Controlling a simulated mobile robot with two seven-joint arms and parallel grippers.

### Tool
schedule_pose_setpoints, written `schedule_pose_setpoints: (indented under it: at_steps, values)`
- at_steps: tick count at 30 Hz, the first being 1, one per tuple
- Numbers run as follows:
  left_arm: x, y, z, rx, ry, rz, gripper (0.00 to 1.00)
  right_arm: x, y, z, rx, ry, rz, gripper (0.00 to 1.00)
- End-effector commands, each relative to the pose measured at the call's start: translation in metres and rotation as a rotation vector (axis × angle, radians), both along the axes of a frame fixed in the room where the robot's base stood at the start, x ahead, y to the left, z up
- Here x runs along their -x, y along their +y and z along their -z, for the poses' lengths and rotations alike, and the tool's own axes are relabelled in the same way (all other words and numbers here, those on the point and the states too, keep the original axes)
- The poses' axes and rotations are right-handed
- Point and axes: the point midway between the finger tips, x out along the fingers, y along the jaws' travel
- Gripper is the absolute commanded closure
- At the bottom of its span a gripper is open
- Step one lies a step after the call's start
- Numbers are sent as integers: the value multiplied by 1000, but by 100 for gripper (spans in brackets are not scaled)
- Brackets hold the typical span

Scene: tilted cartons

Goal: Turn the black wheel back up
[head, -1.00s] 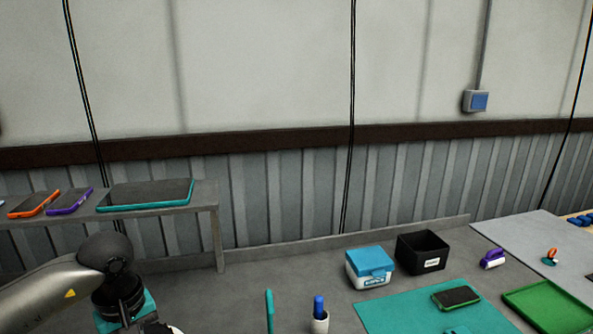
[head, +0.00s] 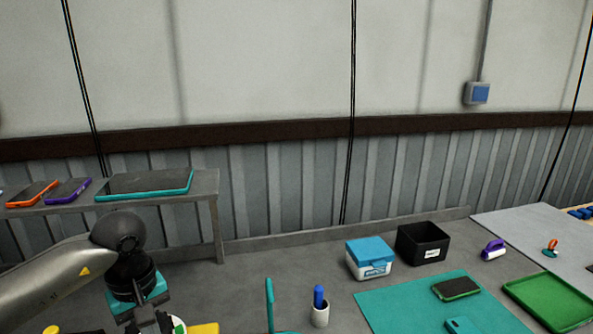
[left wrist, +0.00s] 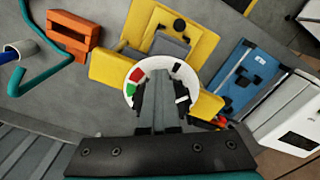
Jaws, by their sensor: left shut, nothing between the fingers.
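In the left wrist view a round white dial (left wrist: 172,66) with red and green patches lies against a yellow stand (left wrist: 115,70). My left gripper (left wrist: 160,92) is shut and empty, its dark fingers in front of the dial's middle. I cannot tell whether they touch it. No black wheel shows clearly; the fingers hide the dial's centre. A small black knob (left wrist: 180,25) sits on the stand's upper part. In the head view my left gripper (head: 152,326) is cut by the bottom edge, with the dial's white rim (head: 179,326) beside it. My right gripper is not in view.
In the left wrist view an orange block (left wrist: 74,36) and a blue case (left wrist: 240,82) flank the stand. In the head view, a pen cup (head: 320,315), a blue-lidded box (head: 368,260) and a black bin (head: 422,246) stand to the right. A shelf (head: 212,205) stands behind my arm.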

Motion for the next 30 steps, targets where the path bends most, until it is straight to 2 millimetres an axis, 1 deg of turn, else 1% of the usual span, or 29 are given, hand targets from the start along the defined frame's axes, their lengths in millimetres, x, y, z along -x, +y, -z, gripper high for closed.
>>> schedule_pose_setpoints:
  at_steps: [18,30]
  values:
    - [-15,-11,1,-1,-2,-1,100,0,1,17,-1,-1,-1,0]
    - [-21,-14,0,-1,-3,-2,100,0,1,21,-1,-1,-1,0]
